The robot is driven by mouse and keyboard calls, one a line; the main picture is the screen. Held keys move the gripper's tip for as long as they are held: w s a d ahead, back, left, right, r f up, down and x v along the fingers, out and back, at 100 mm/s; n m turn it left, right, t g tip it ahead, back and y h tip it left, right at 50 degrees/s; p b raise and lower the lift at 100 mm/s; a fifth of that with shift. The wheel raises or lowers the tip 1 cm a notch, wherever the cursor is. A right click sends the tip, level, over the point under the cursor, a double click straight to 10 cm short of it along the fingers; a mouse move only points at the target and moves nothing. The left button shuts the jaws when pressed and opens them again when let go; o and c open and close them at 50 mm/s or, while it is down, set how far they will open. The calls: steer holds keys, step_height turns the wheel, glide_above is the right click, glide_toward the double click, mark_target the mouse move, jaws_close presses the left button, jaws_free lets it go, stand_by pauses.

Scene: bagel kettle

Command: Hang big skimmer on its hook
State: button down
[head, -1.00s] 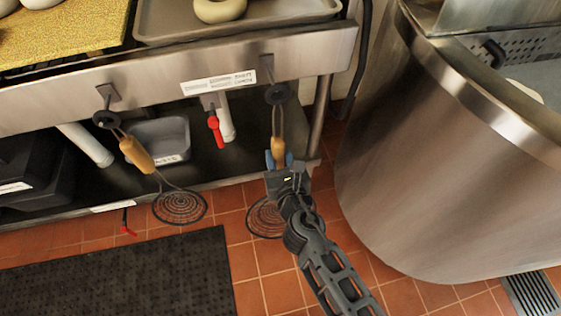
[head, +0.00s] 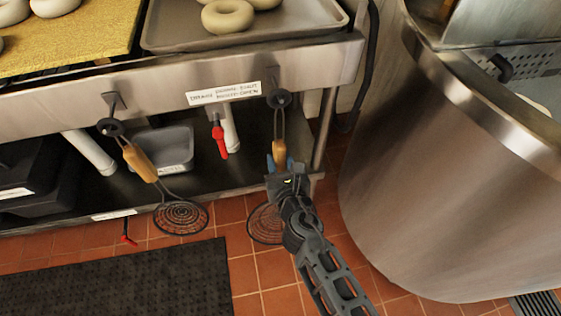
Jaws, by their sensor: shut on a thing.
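A skimmer with a wooden handle and a round wire head (head: 266,223) hangs down at the right hook (head: 279,99) on the steel table's front. My gripper (head: 279,164) is shut on its wooden handle (head: 279,147). The skimmer's wire loop reaches up to the hook's round dark disc; I cannot tell whether it is around the hook or only in front of it. My gripper and wrist hide the lower handle and part of the wire head. A second skimmer (head: 181,217) hangs tilted from the left hook (head: 110,127). I cannot tell for sure which skimmer is bigger.
A label (head: 223,93) and a red valve handle (head: 220,141) are between the hooks. A large steel kettle (head: 430,190) stands close at the right. A grey tub (head: 163,150) sits on the lower shelf. A tray (head: 300,26) with bagels is on top. A black mat (head: 120,285) lies on the tiled floor.

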steer(key=shift+r, duration=0.1)
steer(key=c, duration=0.6)
jaws_free()
steer(key=shift+c, duration=0.2)
steer(key=shift+s, duration=0.15)
